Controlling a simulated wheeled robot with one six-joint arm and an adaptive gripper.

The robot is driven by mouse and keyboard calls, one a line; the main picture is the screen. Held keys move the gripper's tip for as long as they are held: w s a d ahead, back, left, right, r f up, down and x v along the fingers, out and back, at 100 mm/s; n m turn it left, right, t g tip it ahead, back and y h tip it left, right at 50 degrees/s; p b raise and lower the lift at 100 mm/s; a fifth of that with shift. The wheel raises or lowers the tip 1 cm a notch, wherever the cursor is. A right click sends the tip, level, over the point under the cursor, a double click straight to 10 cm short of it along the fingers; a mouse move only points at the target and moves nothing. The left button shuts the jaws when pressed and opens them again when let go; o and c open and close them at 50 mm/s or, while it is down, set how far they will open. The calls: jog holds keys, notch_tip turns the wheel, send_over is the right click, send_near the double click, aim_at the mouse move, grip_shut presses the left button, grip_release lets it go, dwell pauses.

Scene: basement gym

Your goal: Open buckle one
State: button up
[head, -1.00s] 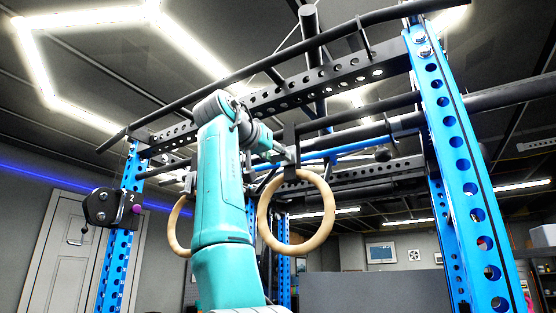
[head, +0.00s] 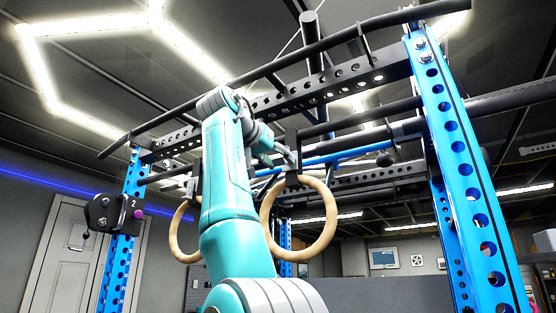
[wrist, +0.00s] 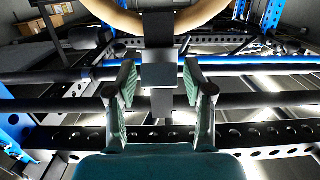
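A black strap (head: 292,138) hangs from the rack's top bar and carries a wooden ring (head: 322,238). In the wrist view the ring (wrist: 165,22) crosses the top and the strap (wrist: 158,28) leads to a dark, square buckle-like block (wrist: 160,72). No number shows on this block. My gripper (wrist: 160,68) is open, with one finger on each side of the block and visible gaps between. In the head view my gripper (head: 284,156) is beside the strap, above the ring, partly hidden by my arm.
A second wooden ring (head: 176,232) hangs at left, partly behind my arm. A black device marked 2 (head: 112,212) is on the left blue post (head: 116,270). The right blue post (head: 462,170) and black bars (head: 330,75) surround my arm. A door (head: 62,255) is at far left.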

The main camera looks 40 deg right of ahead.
jog(key=shift+a, duration=0.1)
jog(key=v, duration=1.2)
jog(key=shift+w, duration=0.1)
dwell(0.4)
